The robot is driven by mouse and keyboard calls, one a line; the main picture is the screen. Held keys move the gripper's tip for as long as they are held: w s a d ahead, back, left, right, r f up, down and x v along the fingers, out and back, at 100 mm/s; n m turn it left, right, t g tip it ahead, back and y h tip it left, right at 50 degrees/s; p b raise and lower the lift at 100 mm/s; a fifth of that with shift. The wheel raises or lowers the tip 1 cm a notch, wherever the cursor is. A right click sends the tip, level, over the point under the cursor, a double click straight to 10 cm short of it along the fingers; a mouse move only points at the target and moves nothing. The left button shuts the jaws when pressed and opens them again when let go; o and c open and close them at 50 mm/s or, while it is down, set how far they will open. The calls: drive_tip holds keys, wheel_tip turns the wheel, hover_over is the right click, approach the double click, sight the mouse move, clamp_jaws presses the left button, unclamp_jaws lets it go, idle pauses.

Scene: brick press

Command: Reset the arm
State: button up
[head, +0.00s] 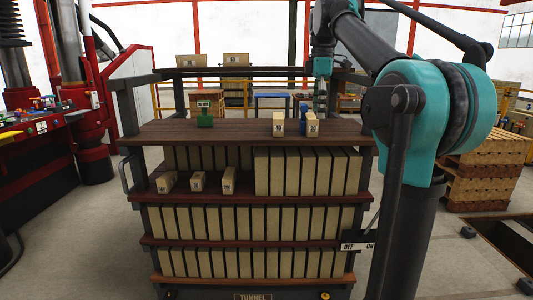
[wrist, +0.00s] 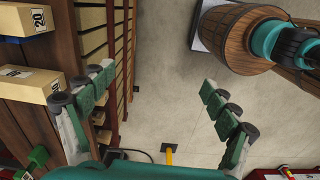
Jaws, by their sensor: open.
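My gripper (head: 320,97) hangs fingers down above the far right of the rack's top shelf in the head view, small and partly blended with the background. In the wrist view its two green-padded fingers (wrist: 155,105) are spread wide with bare floor between them. Nothing is held. My arm reaches from the right foreground over to it. The wooden rack (head: 185,132) stands in front of me with pale bricks on its shelves. Two pale bricks (head: 278,124) stand at the right of the top shelf, with a blue object (head: 303,112) beside them.
A green object (head: 204,117) sits on the top shelf at left. Several bricks (head: 198,181) lie on the shelf below. A red press (head: 92,135) stands at left and wooden pallets (head: 485,175) at right. In the wrist view, numbered bricks (wrist: 25,84) lie close left of the fingers.

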drive_tip(key=s+d+f+m+t, duration=0.15)
drive_tip(key=f+m, duration=0.25)
drive_tip(key=f, duration=0.8)
drive_tip(key=s+f+m+t, duration=0.1)
drive_tip(key=s+f+m, duration=0.25)
drive_tip(key=f, duration=0.85)
drive_tip(key=s+d+f+m, duration=0.1)
drive_tip(key=s+f+m, duration=0.4)
drive_tip(key=s+f, duration=0.3)
drive_tip(key=s+f+m+t, duration=0.1)
drive_tip(key=s+f+m, duration=0.3)
drive_tip(key=s+f, duration=0.5)
wheel_tip(320, 180, down, 6)
drive_tip(key=shift+s+d+r+m, duration=0.2)
drive_tip(key=shift+d+r+m, duration=0.05)
drive_tip(key=shift+d+m, duration=0.1)
